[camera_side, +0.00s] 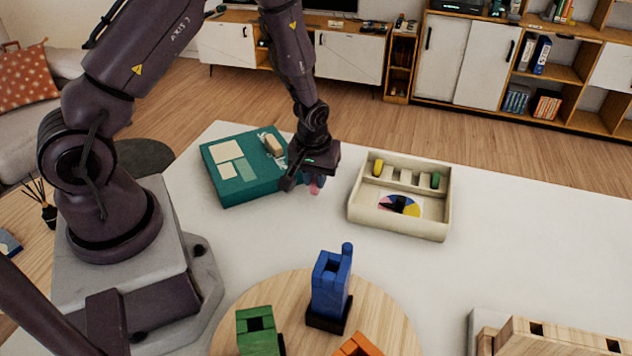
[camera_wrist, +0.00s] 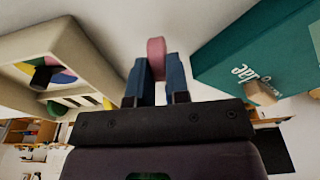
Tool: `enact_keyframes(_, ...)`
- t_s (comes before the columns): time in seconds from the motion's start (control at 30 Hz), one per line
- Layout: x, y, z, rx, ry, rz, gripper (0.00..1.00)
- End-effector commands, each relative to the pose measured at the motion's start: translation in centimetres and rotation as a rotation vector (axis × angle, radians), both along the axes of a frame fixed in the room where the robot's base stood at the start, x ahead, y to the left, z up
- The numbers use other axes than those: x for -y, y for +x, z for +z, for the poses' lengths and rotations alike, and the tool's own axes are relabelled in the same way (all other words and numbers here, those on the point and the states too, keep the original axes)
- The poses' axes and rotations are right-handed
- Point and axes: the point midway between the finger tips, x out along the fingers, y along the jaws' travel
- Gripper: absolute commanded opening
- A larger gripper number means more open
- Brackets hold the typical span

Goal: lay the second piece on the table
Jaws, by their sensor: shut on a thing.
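My gripper (camera_side: 312,180) is shut on a small pink piece (camera_side: 315,188), between a teal box and a cream tray. In the wrist view the pink piece (camera_wrist: 156,52) is upright, pinched between the two blue fingers (camera_wrist: 157,84) and projecting past their tips. The piece is low over the white table (camera_side: 500,222); I cannot tell whether it touches it. The cream tray (camera_side: 400,228) has a yellow piece (camera_side: 378,167) and a green piece (camera_side: 435,180) in its slotted row, with a multicoloured disc (camera_side: 400,205) in front.
The teal box (camera_side: 228,190) lies left of my gripper with pale panels and a small wooden piece (camera_side: 274,144) on top. A round wooden board (camera_side: 385,315) in front bears blue, green and orange towers. A wooden block structure (camera_side: 550,338) stands front right. Table right of the tray is clear.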

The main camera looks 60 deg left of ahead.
Motion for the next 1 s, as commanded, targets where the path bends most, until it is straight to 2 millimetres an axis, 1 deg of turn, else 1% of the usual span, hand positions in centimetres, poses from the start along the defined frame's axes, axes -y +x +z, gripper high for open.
enact_keyframes(0.03,0.0,0.0,-0.8,-0.002,-0.001,0.0,0.0)
enact_keyframes(0.1,0.0,-0.1,-1.4,-0.002,-0.001,-0.001,0.0)
enact_keyframes(0.5,0.0,0.0,-1.8,0.001,-0.001,0.0,0.0)
enact_keyframes(0.53,0.0,0.0,-1.8,0.001,-0.001,0.0,0.23)
enact_keyframes(0.57,0.0,0.0,-1.8,0.001,-0.001,0.0,0.3)
enact_keyframes(0.6,0.0,0.0,-1.8,0.001,-0.001,0.0,0.39)
enact_keyframes(0.63,0.0,0.0,-1.8,0.001,-0.001,0.0,0.41)
enact_keyframes(0.87,0.0,0.0,-1.7,0.001,-0.001,0.0,0.41)
enact_keyframes(1.0,0.1,0.0,-1.0,0.001,0.0,-0.001,0.41)
